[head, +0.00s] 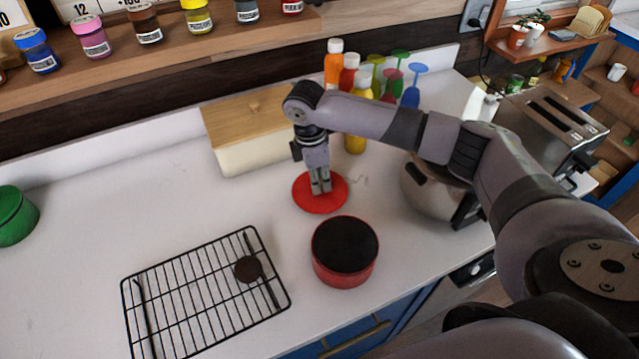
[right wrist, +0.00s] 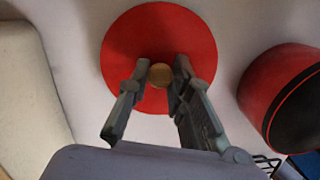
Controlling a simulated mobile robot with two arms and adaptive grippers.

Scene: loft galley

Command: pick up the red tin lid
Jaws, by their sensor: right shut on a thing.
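The red tin lid (head: 323,205) is a flat red disc at the back middle of the white counter, and I cannot tell whether it is slightly raised. It also shows in the right wrist view (right wrist: 160,30), with a small tan knob (right wrist: 160,75) at its centre. My right gripper (head: 321,190) points down over the lid, its fingers shut on the knob from both sides. The open red tin (head: 345,277), dark inside, stands in front of the lid, apart from it. My left gripper is not in view.
A black wire rack (head: 190,300) with a dark round item (head: 248,269) lies at front left. A wooden-lidded box (head: 245,150) is behind the lid. Bottles (head: 333,65), a steel pot (head: 428,192) and a toaster (head: 555,130) stand rightward.

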